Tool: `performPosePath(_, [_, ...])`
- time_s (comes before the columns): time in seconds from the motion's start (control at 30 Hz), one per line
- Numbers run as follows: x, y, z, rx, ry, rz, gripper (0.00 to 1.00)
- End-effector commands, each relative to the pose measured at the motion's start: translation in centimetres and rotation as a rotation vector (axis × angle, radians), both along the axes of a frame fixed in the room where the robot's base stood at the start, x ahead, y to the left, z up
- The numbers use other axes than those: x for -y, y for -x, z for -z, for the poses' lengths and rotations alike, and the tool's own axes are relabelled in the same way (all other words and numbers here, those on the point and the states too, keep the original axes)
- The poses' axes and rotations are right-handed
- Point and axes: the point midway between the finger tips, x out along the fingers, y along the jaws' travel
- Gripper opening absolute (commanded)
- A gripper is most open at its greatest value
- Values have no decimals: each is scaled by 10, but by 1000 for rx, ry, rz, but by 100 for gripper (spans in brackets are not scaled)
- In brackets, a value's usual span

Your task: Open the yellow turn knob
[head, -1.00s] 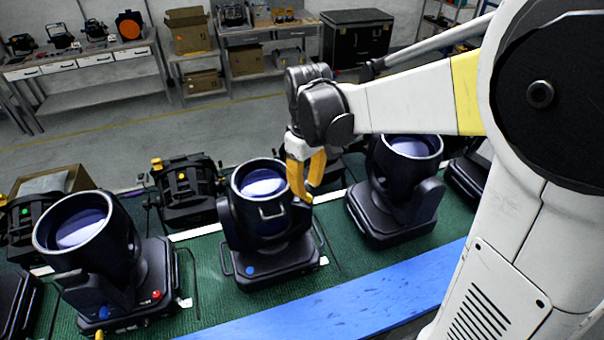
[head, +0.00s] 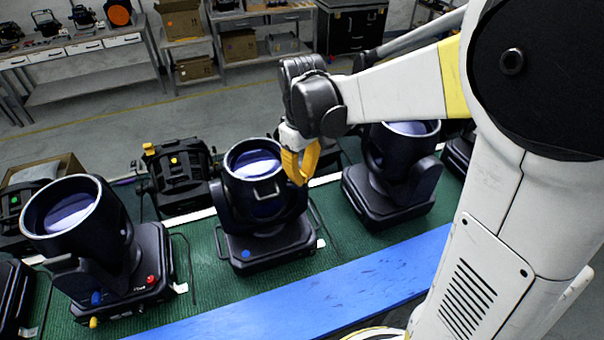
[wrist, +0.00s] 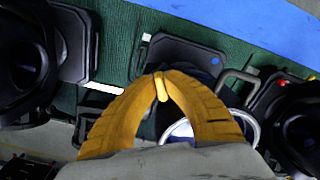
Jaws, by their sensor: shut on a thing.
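My gripper (head: 299,183) has yellow fingers and is at the right side of the middle black lamp (head: 262,245). In the wrist view its fingertips (wrist: 161,86) meet around a small, brighter yellow piece, the yellow turn knob (wrist: 161,90). The gripper is shut on this knob. The fingers cover most of the knob and how it joins the lamp; its turn angle cannot be told. The lamp's round lens (head: 254,164) faces up, and a blue button (head: 245,254) is on its base.
Another black lamp (head: 90,240) stands at left, with its own yellow knob (head: 93,322), and one (head: 395,180) at right. A black fixture (head: 178,185) is behind. A metal handle (wrist: 236,84) is close to the fingers. A blue strip (head: 310,295) in front is clear.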

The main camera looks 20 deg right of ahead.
Motion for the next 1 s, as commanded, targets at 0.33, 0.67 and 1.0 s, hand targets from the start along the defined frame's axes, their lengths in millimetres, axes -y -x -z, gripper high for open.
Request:
performPosePath(0.33, [0, 1, 2, 0, -1, 548, 0])
performPosePath(0.67, [0, 1, 2, -1, 0, 1054, 0])
performPosePath(1.0, [0, 0, 1, 0, 0, 1086, 23])
